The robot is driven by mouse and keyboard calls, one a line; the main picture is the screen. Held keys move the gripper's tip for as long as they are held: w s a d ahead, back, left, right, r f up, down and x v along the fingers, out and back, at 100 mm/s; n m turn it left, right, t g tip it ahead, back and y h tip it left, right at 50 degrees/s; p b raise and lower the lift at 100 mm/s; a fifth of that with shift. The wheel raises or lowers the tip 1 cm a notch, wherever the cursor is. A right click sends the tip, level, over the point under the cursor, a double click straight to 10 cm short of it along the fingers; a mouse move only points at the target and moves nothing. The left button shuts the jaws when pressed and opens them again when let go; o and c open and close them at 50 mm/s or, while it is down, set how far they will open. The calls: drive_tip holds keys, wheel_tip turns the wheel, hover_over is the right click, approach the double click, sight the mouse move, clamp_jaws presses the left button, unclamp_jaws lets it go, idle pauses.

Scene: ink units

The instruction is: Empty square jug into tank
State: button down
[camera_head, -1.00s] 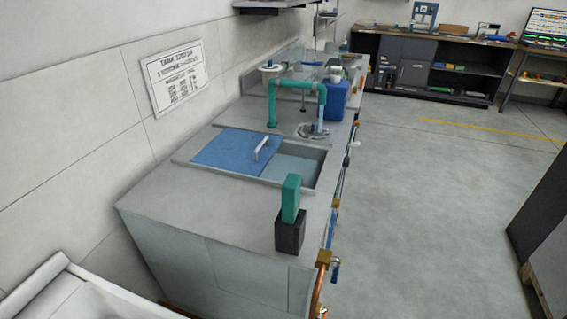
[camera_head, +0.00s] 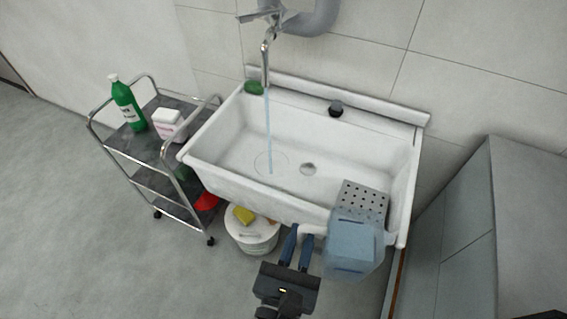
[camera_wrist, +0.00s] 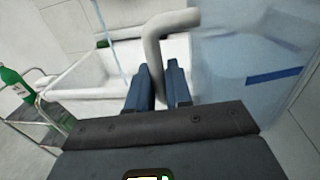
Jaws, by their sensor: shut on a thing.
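The square jug (camera_head: 354,246) is pale blue and see-through, with darker blue stripes. It is at the front right of the white sink, overlapping its rim in the head view. My gripper (camera_head: 299,236) is shut on its pale handle, to the left of the jug's body. In the wrist view, the two blue fingers (camera_wrist: 160,88) are on either side of the bent handle (camera_wrist: 158,50), and the jug's body (camera_wrist: 250,60) fills the right. I cannot tell how much liquid is in it. The tank is not in view now.
Water runs from the tap (camera_head: 267,50) into the white sink (camera_head: 215,150). A perforated plate (camera_head: 364,199) lies at its right front. A cart (camera_head: 150,150) with a green bottle (camera_head: 127,105) stands left, a white bucket (camera_head: 252,236) below. A grey cabinet side (camera_head: 463,215) is close at right.

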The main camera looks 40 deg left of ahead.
sight(330, 270)
drive_tip(key=d+m+h, duration=0.1)
drive_tip(key=h, duration=0.1)
drive_tip(key=w+d+m+h, duration=0.1)
drive_tip(key=d+h, duration=0.1)
drive_tip(key=d+m+t+h, duration=0.1)
drive_tip(key=d, duration=0.1)
drive_tip(key=shift+w+d+r+m+h, duration=0.25)
drive_tip(key=shift+w+m+h, duration=0.15)
drive_tip(key=shift+d+f+h, duration=0.2)
drive_tip(key=shift+d+h, duration=0.3)
drive_tip(key=shift+d, duration=0.1)
drive_tip(key=shift+w, duration=0.15)
